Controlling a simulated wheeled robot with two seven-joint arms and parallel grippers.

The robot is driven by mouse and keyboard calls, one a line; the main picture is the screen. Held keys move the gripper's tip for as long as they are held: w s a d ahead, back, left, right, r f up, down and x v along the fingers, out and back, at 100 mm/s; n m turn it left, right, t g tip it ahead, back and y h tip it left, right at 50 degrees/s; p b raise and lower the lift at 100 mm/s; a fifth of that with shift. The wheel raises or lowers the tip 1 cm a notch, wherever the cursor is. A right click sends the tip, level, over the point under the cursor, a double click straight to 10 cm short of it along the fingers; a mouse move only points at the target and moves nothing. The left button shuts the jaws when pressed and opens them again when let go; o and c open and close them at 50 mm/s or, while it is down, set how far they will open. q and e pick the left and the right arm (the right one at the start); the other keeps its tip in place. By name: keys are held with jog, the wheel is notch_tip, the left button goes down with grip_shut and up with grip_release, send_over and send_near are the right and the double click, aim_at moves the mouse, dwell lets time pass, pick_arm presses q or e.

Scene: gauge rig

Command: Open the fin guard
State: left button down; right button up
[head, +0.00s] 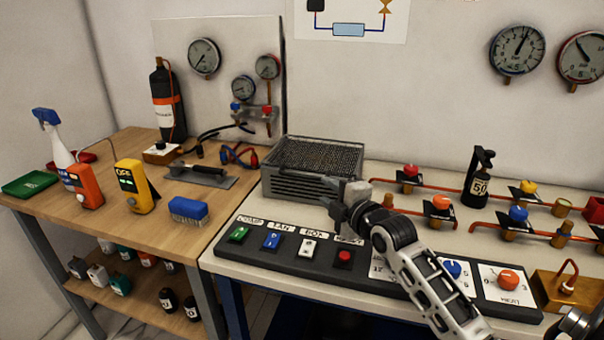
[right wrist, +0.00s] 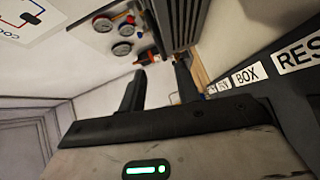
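The fin guard (head: 315,157) is a dark mesh cover lying flat on top of a grey finned metal box (head: 305,187) at the back left of the white bench. It looks closed. My right gripper (head: 347,193) is at the box's front right corner, above the button panel; whether it touches the box is unclear. In the right wrist view its two dark fingers (right wrist: 161,68) stand apart with nothing between them, and the box's grey fins (right wrist: 182,22) show just beyond the right finger. My left gripper is not in view.
A black button panel (head: 262,256) runs along the bench front. Copper pipes with coloured valves (head: 440,203) and a black bottle (head: 479,182) stand to the right. A wooden table (head: 125,225) at left holds a yellow meter (head: 133,187) and a blue brush (head: 188,211).

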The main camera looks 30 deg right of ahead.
aim_at(306, 177)
jog(key=w, duration=0.3)
jog(key=w+f, duration=0.1)
jog(key=w, duration=0.7)
jog(key=shift+w+d+f, duration=0.25)
jog(key=shift+d+f, duration=0.05)
jog(key=shift+d, duration=0.1)
jog(key=shift+c, duration=0.3)
grip_shut()
